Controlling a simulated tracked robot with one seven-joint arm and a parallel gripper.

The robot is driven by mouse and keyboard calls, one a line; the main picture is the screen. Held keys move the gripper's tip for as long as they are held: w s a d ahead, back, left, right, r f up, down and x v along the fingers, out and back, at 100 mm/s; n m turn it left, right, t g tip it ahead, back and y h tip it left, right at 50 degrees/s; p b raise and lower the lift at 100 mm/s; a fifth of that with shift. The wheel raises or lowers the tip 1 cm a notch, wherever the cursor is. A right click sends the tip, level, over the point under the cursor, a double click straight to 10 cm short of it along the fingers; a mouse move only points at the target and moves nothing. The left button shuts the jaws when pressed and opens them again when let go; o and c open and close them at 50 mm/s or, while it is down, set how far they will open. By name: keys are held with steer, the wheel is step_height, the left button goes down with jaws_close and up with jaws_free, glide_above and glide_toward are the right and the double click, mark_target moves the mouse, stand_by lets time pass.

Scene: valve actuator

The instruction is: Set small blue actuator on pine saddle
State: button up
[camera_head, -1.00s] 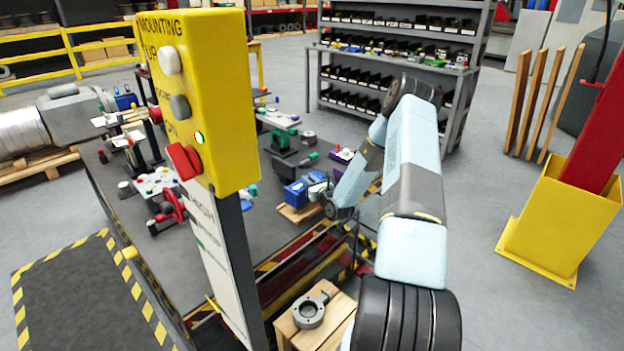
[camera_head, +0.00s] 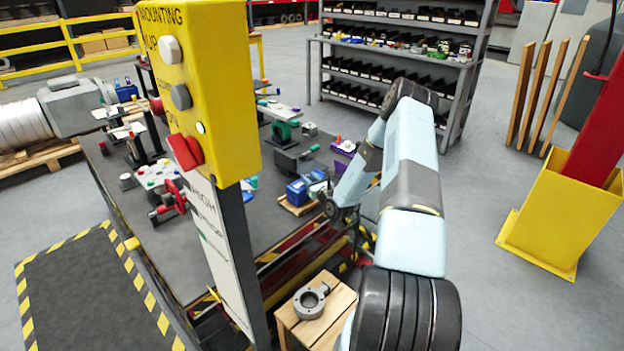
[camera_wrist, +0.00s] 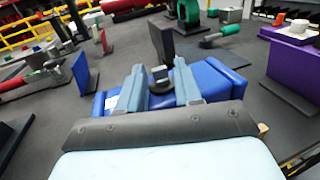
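A blue actuator (camera_head: 297,192) sits at the bench's right side, above a pale wooden piece (camera_head: 299,209) that looks like the pine saddle. In the wrist view the actuator's blue body (camera_wrist: 212,80) stretches across behind and below my fingers. My gripper (camera_wrist: 160,68) has its two light-blue fingers apart, one on each side of a dark upright stub on the actuator's top. Narrow gaps seem to show beside the stub. In the head view my gripper (camera_head: 319,188) is at the actuator's right side, its fingertips hard to make out. Wood (camera_wrist: 262,129) shows only slightly in the wrist view.
A wooden block (camera_head: 330,316) with a grey ring-shaped valve body (camera_head: 311,301) stands in front. A dark grey plate-like fixture (camera_head: 296,158) stands behind the actuator, and a purple block (camera_wrist: 296,68) is to the right. The yellow button post (camera_head: 205,90) hides part of the bench.

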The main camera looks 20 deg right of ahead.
steer(key=shift+o, duration=0.7)
